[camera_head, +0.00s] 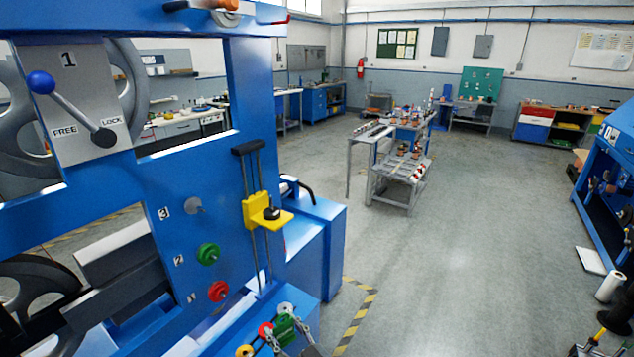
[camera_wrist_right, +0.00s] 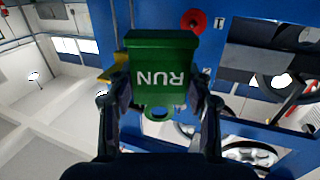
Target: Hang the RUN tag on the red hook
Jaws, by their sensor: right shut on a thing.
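My right gripper (camera_wrist_right: 160,92) is shut on the green RUN tag (camera_wrist_right: 161,60), with one finger at each side of it. The lettering appears upside down in the wrist view, and a ring shows at the tag's lower edge. My left gripper is out of view.
The blue machine (camera_head: 185,255) fills the left. Its panel bears a red knob (camera_head: 218,291), a green knob (camera_head: 208,253) and a lever with a blue ball (camera_head: 41,82). A yellow bracket (camera_head: 262,211) sticks out beside them. Open floor (camera_head: 480,250) lies to the right.

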